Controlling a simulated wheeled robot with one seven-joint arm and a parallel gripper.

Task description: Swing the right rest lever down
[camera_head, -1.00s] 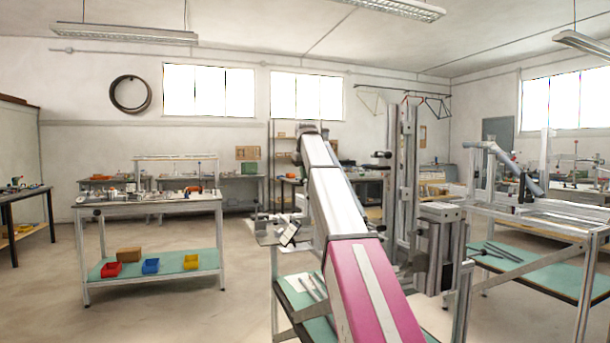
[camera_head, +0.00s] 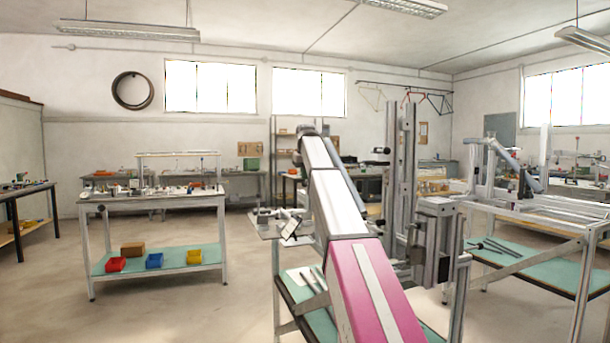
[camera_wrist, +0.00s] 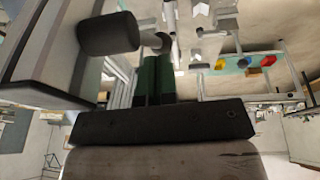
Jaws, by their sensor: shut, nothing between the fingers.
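In the wrist view my gripper (camera_wrist: 154,62) shows as two dark green fingers lying close together, shut and empty. A dark cylindrical knob (camera_wrist: 108,33) on a thin stem is near the fingertips, to their left, beside a grey metal profile (camera_wrist: 45,55). It looks like a lever handle, but I cannot tell whether it is the right rest lever or whether the fingers touch it. In the head view the upright metal column of the jig (camera_head: 401,160) stands right of my pink and white arm, with dark knobs on its left side. My gripper is hidden there.
A bench (camera_head: 150,200) with red, blue and yellow bins on its lower shelf stands at the left. Another metal frame bench (camera_head: 540,215) stands at the right, with loose bars on its green shelf. Open floor (camera_head: 180,315) lies in front of the left bench.

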